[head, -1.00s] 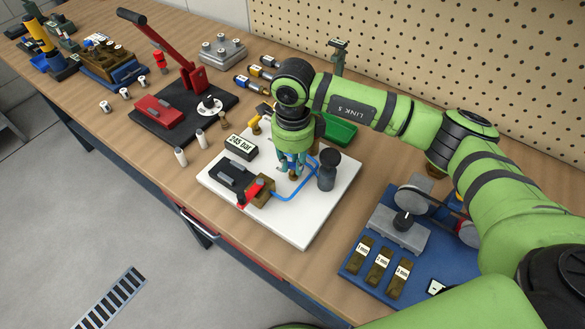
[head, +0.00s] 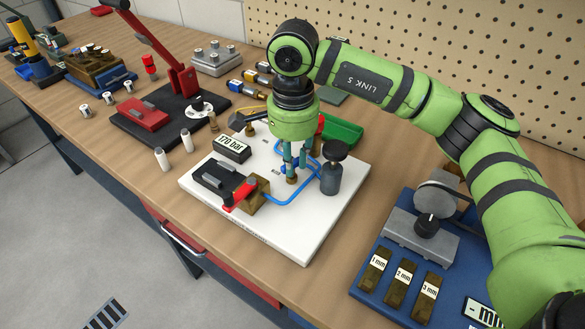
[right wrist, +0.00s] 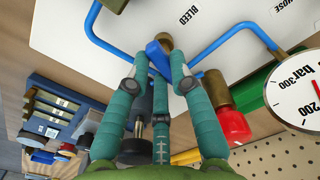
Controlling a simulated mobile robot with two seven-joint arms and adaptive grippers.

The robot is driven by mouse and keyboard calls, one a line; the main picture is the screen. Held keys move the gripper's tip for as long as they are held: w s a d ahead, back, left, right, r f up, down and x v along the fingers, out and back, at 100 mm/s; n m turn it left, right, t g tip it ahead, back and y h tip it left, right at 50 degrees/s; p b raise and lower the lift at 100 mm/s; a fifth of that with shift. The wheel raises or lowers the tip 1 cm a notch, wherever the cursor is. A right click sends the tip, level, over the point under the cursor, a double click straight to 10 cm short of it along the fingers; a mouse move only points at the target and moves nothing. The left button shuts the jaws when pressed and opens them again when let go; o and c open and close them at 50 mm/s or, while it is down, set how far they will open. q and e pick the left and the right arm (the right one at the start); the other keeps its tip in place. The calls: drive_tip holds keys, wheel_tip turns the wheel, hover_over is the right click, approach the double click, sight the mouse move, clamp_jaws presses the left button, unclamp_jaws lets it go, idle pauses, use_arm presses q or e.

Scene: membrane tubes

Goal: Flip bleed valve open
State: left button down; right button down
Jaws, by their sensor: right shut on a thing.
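The bleed valve's blue lever (right wrist: 158,57) shows in the right wrist view, beside a brass fitting and the printed word BLEED (right wrist: 187,12). My right gripper (right wrist: 160,68) has its teal fingers shut around this lever. In the head view my right gripper (head: 291,177) points down onto the white board (head: 310,240), and its fingers and wrist hide most of the valve. Blue tubing (head: 295,197) runs past the fingers. A black display (head: 232,149) reads 170 bar. My left gripper is not in view.
A red-handled valve (head: 240,193) on a brass block stands at the board's front. A dark cylinder with a round cap (head: 332,175) stands close right of the gripper. A green tray (head: 342,132) lies behind. In the wrist view a dial gauge (right wrist: 297,95) is at right.

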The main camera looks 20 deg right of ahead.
drive_tip(key=shift+n+b, duration=1.05)
drive_tip(key=shift+n, duration=0.55)
drive_tip(key=c, duration=1.1)
unclamp_jaws()
wheel_tip(320, 180, up, 12)
